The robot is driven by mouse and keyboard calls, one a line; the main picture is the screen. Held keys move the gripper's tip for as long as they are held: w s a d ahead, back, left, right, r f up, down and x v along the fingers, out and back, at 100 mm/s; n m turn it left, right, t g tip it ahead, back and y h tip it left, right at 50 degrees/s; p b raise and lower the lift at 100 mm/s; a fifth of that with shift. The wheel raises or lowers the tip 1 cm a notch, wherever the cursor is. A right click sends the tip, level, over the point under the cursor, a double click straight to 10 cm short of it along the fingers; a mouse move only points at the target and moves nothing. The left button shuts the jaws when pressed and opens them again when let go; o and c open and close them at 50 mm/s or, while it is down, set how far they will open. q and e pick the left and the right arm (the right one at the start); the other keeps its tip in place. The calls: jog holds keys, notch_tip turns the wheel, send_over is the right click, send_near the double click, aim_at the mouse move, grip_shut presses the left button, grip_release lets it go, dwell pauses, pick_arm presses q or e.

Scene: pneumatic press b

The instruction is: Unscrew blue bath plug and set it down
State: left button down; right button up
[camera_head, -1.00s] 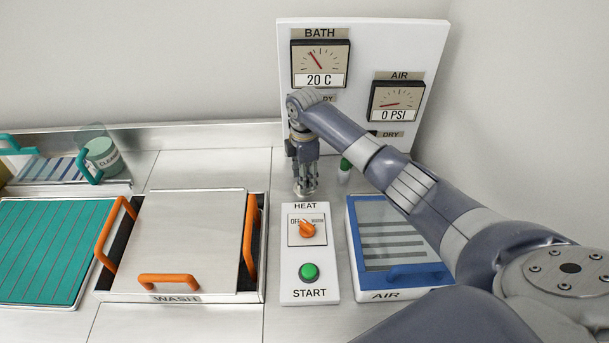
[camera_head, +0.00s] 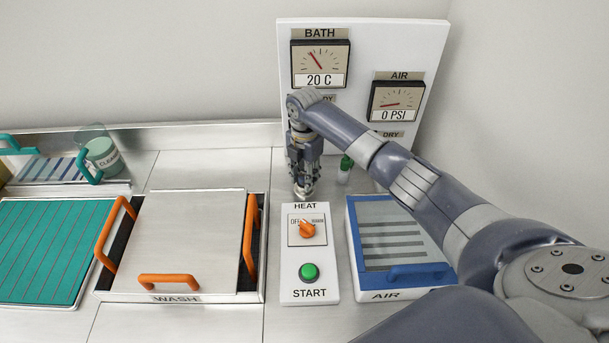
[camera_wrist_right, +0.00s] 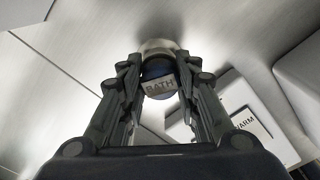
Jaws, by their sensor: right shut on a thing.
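The blue bath plug (camera_wrist_right: 158,72) shows in the right wrist view between my right fingers, with a plate reading BATH on it. It sits at a round metal fitting (camera_wrist_right: 160,46). My right gripper (camera_wrist_right: 157,78) is shut on the plug. In the head view my right gripper (camera_head: 305,185) points down at the counter behind the heat panel, and the gripper hides the plug there. I cannot tell whether the plug is still threaded in its fitting. My left gripper is not in view.
The heat panel (camera_head: 292,268) stands just in front of my right gripper. A green-topped plug (camera_head: 346,163) stands to its right. The wash tray (camera_head: 180,296) with orange handles is at left, the blue air tray (camera_head: 353,240) at right. The gauge board (camera_head: 360,60) rises behind.

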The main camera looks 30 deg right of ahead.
jog(key=n, duration=0.5)
jog(key=o, duration=0.6)
jog(key=m, duration=1.1)
jog(key=shift+m, duration=0.4)
